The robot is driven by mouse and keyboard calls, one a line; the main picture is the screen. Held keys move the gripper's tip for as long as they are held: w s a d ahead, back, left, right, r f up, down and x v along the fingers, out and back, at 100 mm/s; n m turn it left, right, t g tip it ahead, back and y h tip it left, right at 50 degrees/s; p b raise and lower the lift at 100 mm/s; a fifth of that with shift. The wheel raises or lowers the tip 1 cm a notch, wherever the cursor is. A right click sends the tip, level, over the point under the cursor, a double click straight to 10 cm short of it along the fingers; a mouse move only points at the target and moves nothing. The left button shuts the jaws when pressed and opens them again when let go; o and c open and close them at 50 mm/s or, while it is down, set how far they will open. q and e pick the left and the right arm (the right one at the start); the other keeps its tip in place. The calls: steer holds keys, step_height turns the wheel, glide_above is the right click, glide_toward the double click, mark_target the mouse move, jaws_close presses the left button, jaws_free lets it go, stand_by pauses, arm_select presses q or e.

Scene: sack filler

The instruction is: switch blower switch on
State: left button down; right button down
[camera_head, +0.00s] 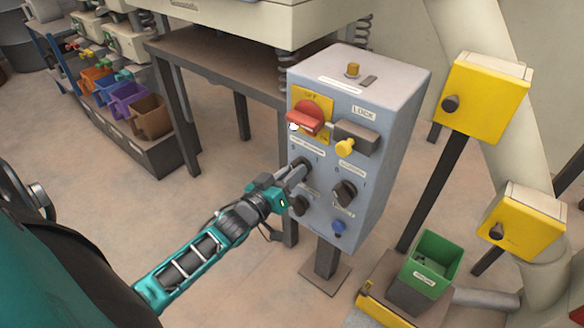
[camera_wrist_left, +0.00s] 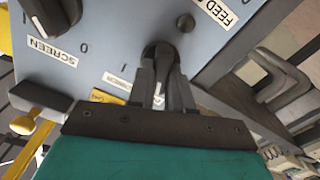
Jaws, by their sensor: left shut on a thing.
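A grey control box (camera_head: 408,130) stands on a post. It has a red switch (camera_head: 306,117) on a yellow plate at the upper left of its face, with several dark rotary knobs below. My left gripper (camera_head: 300,172) reaches in from the left and is shut on the upper-left dark knob (camera_head: 304,163). In the left wrist view the fingers (camera_wrist_left: 160,82) straddle this knob (camera_wrist_left: 158,49); its name label is partly hidden and unreadable. Marks 0 and I show beside it. The knob labelled SCREEN (camera_wrist_left: 50,12) is separate. My right gripper is not in view.
A grey block (camera_head: 357,136) with a yellow knob (camera_head: 345,147) sticks out above the SCREEN knob. Yellow boxes (camera_head: 487,100) stand at right; a green bin (camera_head: 432,262) sits below. A brown table (camera_head: 215,62) is behind.

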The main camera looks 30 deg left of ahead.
arm_select(q)
steer(key=shift+w+d+r+m+p, duration=0.1)
steer(key=shift+m+p, duration=0.8)
steer(key=shift+m, duration=2.25)
steer(key=shift+d+r+m+p, duration=0.1)
steer(key=shift+m+p, duration=0.75)
steer(key=shift+m, duration=2.3)
steer(key=c, duration=1.1)
jaws_free()
steer(key=shift+o, duration=0.3)
steer(key=shift+f, duration=0.15)
steer(key=s+a+p, duration=0.1)
steer(key=s+p, duration=0.1)
steer(key=s, duration=1.1)
